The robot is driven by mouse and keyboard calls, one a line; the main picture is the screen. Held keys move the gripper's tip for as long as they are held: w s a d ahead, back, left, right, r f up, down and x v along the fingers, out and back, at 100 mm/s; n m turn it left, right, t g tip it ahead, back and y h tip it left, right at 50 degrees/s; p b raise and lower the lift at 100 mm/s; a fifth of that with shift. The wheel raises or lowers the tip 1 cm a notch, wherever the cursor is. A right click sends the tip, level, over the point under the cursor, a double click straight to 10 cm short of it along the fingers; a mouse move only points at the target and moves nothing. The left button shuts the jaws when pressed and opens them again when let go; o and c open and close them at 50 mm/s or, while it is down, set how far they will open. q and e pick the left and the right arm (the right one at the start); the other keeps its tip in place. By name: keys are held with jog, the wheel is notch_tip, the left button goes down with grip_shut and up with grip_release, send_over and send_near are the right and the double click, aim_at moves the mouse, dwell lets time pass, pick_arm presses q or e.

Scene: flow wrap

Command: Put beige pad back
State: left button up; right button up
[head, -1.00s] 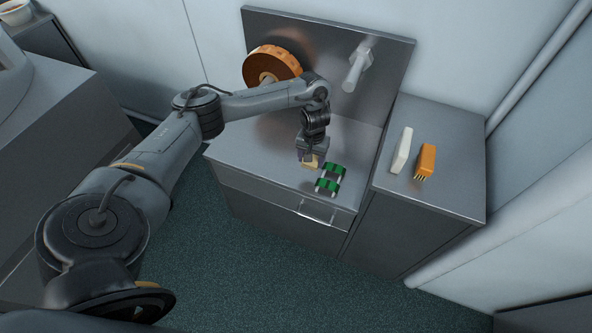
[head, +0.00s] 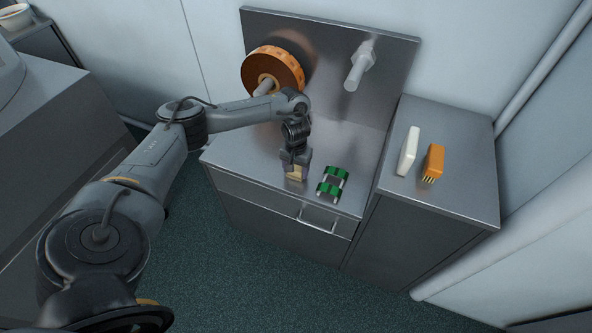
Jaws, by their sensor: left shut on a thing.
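The beige pad (head: 296,173) is in the jaws of my left gripper (head: 296,171), low over the metal worktop (head: 240,155). The gripper is shut on it and points down, covering part of the pad. I cannot tell whether the pad touches the worktop. A green and silver piece (head: 332,183) lies on the worktop just right of the gripper, apart from it. My right gripper is not in view.
An orange-brown roll (head: 273,67) and a white spindle (head: 359,68) stick out from the upright back panel. A white block (head: 408,151) and an orange brush (head: 433,163) lie on the right cabinet (head: 460,190). The worktop's back right is clear.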

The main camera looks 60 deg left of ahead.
pick_arm(q)
jog(key=o, duration=1.1)
